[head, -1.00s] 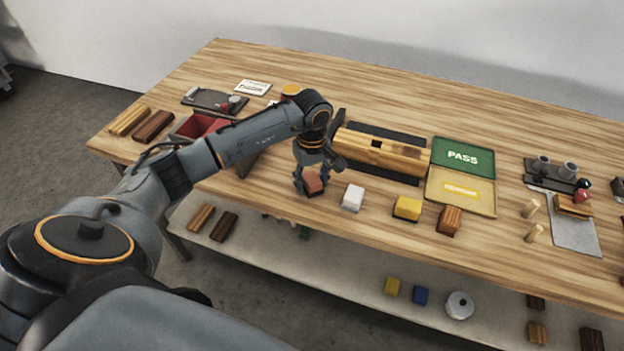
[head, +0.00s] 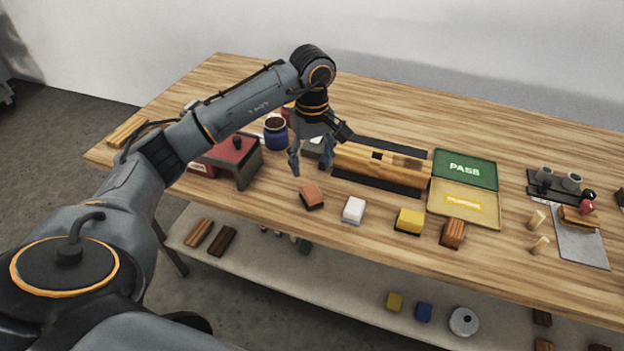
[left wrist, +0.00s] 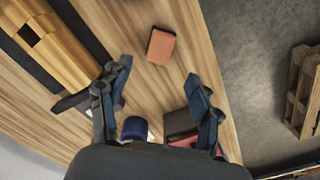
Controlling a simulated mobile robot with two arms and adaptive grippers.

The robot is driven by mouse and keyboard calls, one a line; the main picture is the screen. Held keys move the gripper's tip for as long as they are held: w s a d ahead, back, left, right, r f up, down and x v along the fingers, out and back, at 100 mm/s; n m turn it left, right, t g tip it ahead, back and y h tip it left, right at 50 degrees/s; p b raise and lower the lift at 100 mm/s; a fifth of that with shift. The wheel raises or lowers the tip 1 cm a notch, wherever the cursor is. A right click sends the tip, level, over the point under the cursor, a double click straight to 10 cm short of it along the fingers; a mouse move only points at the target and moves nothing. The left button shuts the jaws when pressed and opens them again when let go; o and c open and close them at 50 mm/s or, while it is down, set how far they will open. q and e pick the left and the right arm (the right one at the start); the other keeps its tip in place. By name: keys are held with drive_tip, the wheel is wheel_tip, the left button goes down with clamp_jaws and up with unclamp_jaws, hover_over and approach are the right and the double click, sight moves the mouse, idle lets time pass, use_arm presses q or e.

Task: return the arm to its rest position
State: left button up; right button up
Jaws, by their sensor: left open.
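My left gripper (head: 311,163) is open and empty above the table, its arm reaching in from the left. Its two fingers also show apart in the left wrist view (left wrist: 160,95). An orange-brown block (head: 312,196) with a dark base sits on the table just below and in front of the gripper. It also lies beyond the fingertips in the left wrist view (left wrist: 161,46), apart from them. My right gripper is in neither view.
A wooden beam with a square hole (head: 381,167) lies right of the gripper. A blue jar (head: 276,132) and a red-topped stand (head: 238,156) are close on the left. White (head: 353,209) and yellow (head: 409,221) blocks line the front. Green PASS tray (head: 466,169) stands farther right.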

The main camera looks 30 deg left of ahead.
use_arm(q)
drive_tip(key=shift+r, duration=0.8)
